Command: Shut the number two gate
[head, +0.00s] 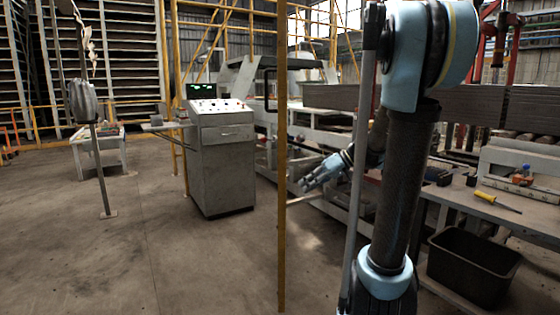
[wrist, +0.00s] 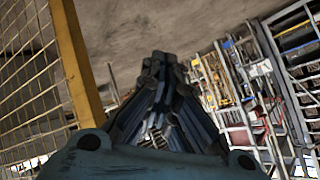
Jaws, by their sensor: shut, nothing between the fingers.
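A tall yellow post (head: 282,150) stands upright near the middle of the head view, close to my arm. In the wrist view a yellow post (wrist: 77,62) with wire mesh (wrist: 30,85) beside it fills the left side. I cannot tell whether this is the number two gate, as no number is readable. My gripper (head: 308,186) is just right of the post in the head view, low and pointing left. In the wrist view my gripper (wrist: 165,62) has its fingers together with nothing between them, apart from the yellow post.
A grey control cabinet (head: 226,165) stands left of the post. A workbench (head: 500,205) with a screwdriver (head: 497,202) is at the right, with a dark bin (head: 474,265) below it. A thin stand (head: 101,170) is at the left. Open concrete floor (head: 150,260) lies between.

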